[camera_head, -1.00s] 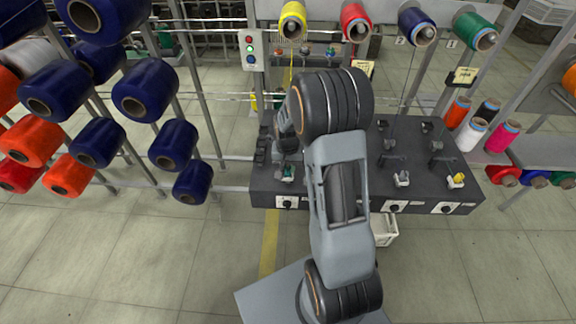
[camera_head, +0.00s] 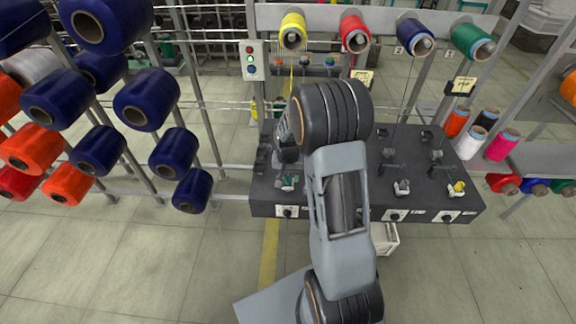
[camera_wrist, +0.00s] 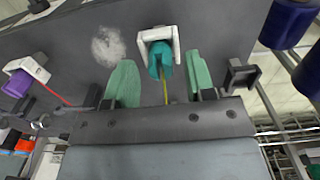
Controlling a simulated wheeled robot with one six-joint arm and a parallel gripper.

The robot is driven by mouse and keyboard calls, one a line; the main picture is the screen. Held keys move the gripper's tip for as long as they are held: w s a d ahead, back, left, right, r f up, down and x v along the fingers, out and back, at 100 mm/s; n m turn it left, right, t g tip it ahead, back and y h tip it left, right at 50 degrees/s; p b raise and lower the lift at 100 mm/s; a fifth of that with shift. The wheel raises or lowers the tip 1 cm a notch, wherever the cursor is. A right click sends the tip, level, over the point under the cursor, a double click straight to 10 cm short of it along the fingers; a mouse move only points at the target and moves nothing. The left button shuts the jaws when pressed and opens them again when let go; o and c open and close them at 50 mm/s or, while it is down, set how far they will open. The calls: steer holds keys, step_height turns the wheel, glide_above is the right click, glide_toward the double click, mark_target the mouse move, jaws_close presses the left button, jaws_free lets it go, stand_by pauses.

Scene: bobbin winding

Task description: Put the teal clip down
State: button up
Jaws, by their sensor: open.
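The teal clip (camera_wrist: 160,60) sits in a white U-shaped holder (camera_wrist: 157,36) on the dark bench in the wrist view, with a yellow thread at it. My gripper (camera_wrist: 160,66) is open, its two green fingers on either side of the clip with gaps visible on both sides. In the head view a small teal spot, likely the clip (camera_head: 289,182), shows at the front left of the dark bench (camera_head: 345,211). My arm hides my fingers there.
A purple clip (camera_wrist: 18,83) with a red thread sits in another white holder. White lint (camera_wrist: 108,47) lies on the bench. A black bracket (camera_wrist: 240,75) stands right of my fingers. A rack of navy spools (camera_head: 146,100) is at the left; a control box (camera_head: 252,60) stands behind.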

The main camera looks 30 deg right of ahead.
mark_target(288, 178)
step_height(288, 178, up, 11)
steer(key=b, duration=0.1)
steer(key=s+a+r+n+t, duration=0.2)
steer(key=s+a+r+n, duration=0.1)
steer(key=s, duration=0.5)
steer(key=s+a+r+n+t, duration=0.2)
steer(key=s+a+r, duration=0.3)
steer(key=s, duration=0.3)
steer(key=shift+a+n+t, duration=0.4)
steer(key=shift+a, duration=0.2)
steer(key=shift+s, duration=0.1)
steer(key=shift+c, duration=0.7)
steer(key=shift+a, duration=0.15)
